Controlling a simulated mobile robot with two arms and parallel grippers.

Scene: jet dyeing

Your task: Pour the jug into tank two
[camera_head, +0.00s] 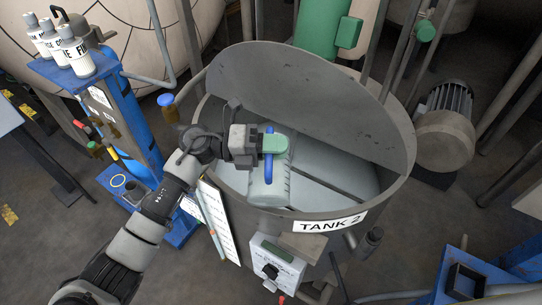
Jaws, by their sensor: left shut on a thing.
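Tank two (404,190) is a large round grey metal tank labelled "TANK 2" on its front. Its half lid (310,90) is raised at the back, and a pale surface shows inside. My left arm reaches in from the left, and my left gripper (272,143) is over the tank opening. It is shut on the jug (258,190), a pale grey container with a blue part at the gripper. The jug is over the opening, inside the rim in this view. Whether anything flows from it cannot be told. My right gripper is not in view.
A blue stand (132,125) with several white bottles (75,48) is at the left. A control box (277,268) is on the tank's front, with a white sheet (217,220) beside it. A motor (446,125) stands at the right, a green motor (322,28) behind.

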